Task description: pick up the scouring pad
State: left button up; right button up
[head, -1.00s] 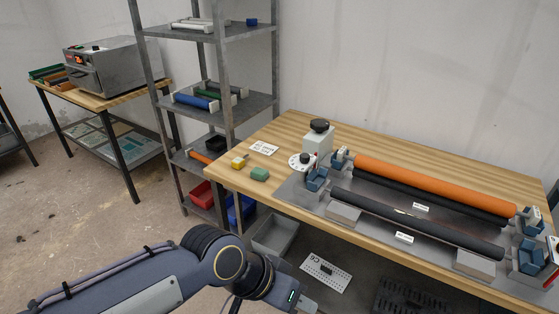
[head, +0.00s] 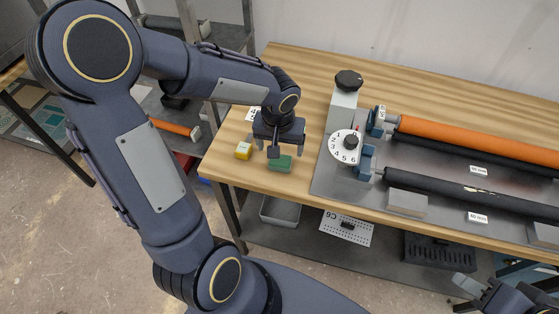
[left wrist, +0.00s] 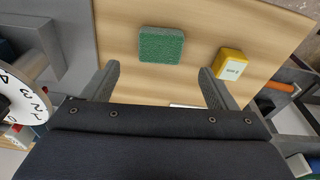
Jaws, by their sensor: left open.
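The scouring pad is a green block (head: 280,163) lying flat on the wooden table near its front left corner. In the left wrist view the green scouring pad (left wrist: 161,45) lies beyond and between my fingertips, with nothing touching it. My left gripper (head: 282,149) points down above and just behind the pad; its two fingers (left wrist: 158,68) are spread and empty. My right gripper (head: 466,294) shows only partly at the bottom right, below the table's front edge; its jaws are unclear.
A yellow labelled block (head: 243,151) sits left of the pad. To the right stand a numbered white dial (head: 345,147), a black-knobbed post (head: 344,100) and a metal plate with an orange roller (head: 470,138) and a dark roller. Shelves stand behind at left.

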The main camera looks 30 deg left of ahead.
aim_at(280, 160)
pick_arm(q)
notch_tip(280, 160, down, 5)
jog(key=shift+r, duration=0.1)
jog(key=shift+w+a+f, duration=0.1)
jog(key=shift+w+f, duration=0.05)
jog(key=shift+f, duration=0.3)
jog(key=c, duration=1.1)
jog(key=shift+o, duration=0.2)
jog(key=shift+r, duration=0.15)
